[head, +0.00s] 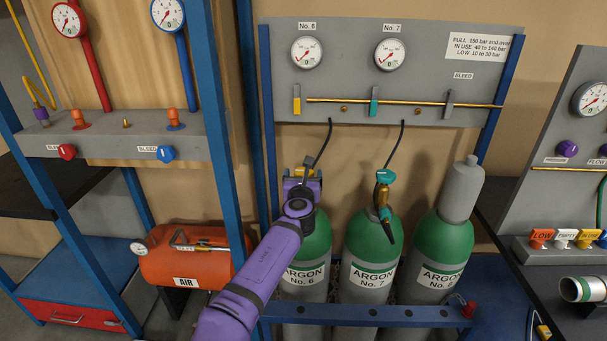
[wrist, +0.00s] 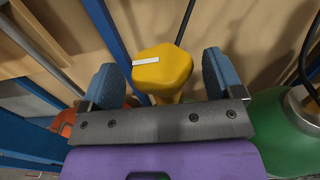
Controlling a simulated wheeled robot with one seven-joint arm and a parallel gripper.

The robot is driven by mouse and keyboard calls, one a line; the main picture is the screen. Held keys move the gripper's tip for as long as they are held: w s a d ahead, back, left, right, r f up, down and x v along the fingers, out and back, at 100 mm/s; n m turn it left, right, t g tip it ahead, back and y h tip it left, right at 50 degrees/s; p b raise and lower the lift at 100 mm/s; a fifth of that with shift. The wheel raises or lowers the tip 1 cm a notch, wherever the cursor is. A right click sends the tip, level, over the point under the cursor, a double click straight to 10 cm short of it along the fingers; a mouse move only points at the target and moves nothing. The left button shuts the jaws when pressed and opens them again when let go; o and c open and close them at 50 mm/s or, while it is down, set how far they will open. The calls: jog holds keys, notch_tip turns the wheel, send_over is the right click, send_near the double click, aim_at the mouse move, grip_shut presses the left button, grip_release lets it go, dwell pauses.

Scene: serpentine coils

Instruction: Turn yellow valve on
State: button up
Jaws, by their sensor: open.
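The yellow valve knob (wrist: 162,72) is a rounded block with a white stripe across its upper left face. It sits between the two blue fingers of my open gripper (wrist: 162,80) in the wrist view, with gaps on both sides. In the head view, my gripper (head: 302,182) is at the top of the green argon cylinder No. 6 (head: 318,240). A little yellow of the knob (head: 300,171) shows between the fingers there. My purple wrist and arm hide most of the valve's body and the cylinder's top.
Cylinder No. 7 (head: 372,243) with a teal-topped valve (head: 386,177) stands to the right, and a capped cylinder (head: 442,243) beyond it. A grey gauge panel (head: 350,75) with a yellow lever (head: 297,104) is above. A blue post (head: 215,130) and blue rail (head: 400,314) are close.

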jog(key=shift+w, duration=0.9)
jog(key=shift+d, duration=0.1)
jog(key=c, duration=0.9)
